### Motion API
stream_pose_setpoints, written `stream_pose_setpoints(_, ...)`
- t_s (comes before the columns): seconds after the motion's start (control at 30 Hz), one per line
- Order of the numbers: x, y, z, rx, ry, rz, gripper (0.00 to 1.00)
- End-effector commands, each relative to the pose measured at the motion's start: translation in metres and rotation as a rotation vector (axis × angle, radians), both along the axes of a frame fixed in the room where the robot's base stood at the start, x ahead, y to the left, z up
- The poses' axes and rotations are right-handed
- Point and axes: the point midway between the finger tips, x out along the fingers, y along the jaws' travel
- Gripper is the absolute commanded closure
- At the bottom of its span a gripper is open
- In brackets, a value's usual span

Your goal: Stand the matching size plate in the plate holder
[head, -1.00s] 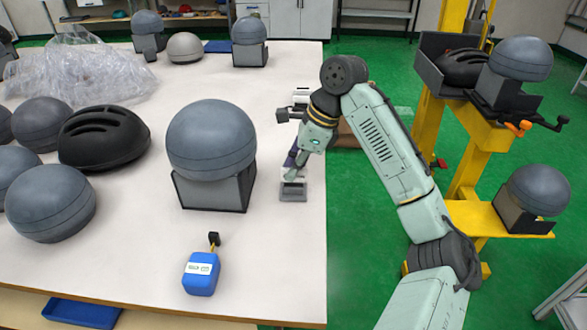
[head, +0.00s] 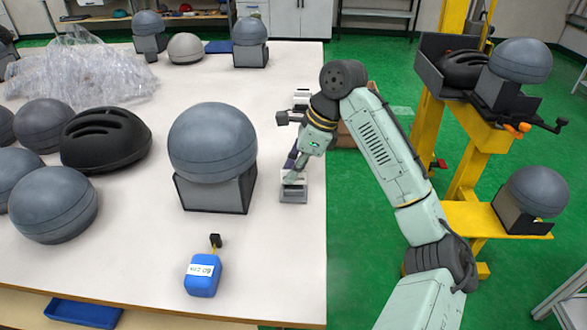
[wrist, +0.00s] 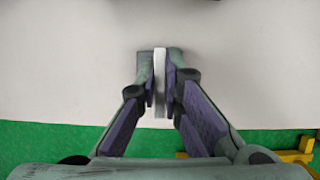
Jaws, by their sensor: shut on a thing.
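My gripper (head: 293,170) points down at the right side of the white table. In the wrist view my gripper (wrist: 163,92) is shut on a thin white plate (wrist: 160,105), seen edge-on between the purple finger pads. A small grey block, which looks like the plate holder (head: 293,196), stands directly under the fingertips. Grey faces of the same holder (wrist: 145,62) show on both sides of the plate's far end. The plate looks upright and lined up with the holder; whether it rests in the slot is hidden.
A grey headform on a stand (head: 212,145) stands close left of my gripper. A black helmet (head: 105,138) and several grey headforms fill the left. The table's right edge is close, with a yellow tower (head: 470,165) beyond.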

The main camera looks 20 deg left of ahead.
Motion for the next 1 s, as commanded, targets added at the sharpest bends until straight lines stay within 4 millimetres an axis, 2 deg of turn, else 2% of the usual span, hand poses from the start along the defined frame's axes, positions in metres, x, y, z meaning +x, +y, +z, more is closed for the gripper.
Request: stream_pose_setpoints(1.0,-0.0001,0.0002,-0.0048,0.0,0.0,0.0,1.0)
